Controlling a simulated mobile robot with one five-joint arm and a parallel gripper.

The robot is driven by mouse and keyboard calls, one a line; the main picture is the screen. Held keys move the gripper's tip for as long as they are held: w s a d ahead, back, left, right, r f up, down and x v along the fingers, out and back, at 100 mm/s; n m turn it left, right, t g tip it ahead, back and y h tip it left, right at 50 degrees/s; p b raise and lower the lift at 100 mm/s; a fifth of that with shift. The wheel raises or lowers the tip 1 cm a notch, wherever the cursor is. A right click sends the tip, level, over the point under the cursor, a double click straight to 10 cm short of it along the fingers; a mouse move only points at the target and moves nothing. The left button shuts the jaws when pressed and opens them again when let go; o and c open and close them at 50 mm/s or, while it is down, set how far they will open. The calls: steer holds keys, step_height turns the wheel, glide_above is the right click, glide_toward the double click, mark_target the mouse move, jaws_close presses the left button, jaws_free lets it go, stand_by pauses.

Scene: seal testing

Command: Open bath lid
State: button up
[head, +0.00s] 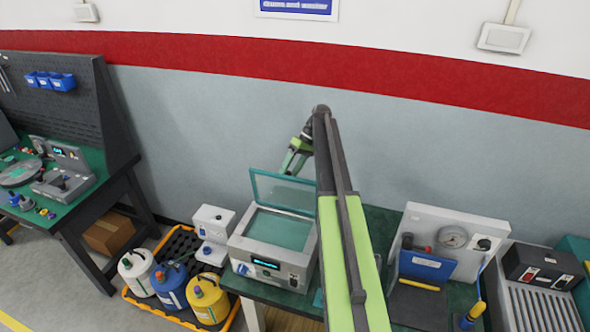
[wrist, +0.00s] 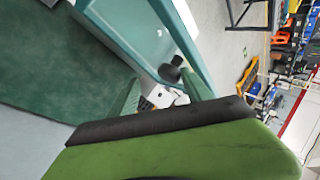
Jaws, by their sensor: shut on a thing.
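The bath (head: 272,262) is a light grey box with a lit display, standing on the green-topped bench in the head view. Its teal framed bath lid (head: 283,190) is raised steeply, tilted up at the back edge, and the greenish basin (head: 280,230) shows below it. My gripper (head: 291,164) is at the lid's upper edge, shut on the lid; the exact contact is hard to make out. In the wrist view a green finger with a black pad fills the lower part, and the teal frame of the lid (wrist: 188,45) with a dark knob (wrist: 172,70) shows beyond it.
A small white unit (head: 213,222) stands left of the bath. Several bottles (head: 209,298) sit in a yellow-edged tray below. The wall is close behind the bench.

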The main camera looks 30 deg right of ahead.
steer(key=shift+s+d, duration=0.1)
steer(key=shift+r, duration=0.1)
steer(key=p+v, duration=0.9)
steer(key=v, duration=0.2)
steer(key=shift+d+r+p, duration=0.2)
steer(key=shift+r+p, duration=0.05)
steer(key=shift+p, duration=0.1)
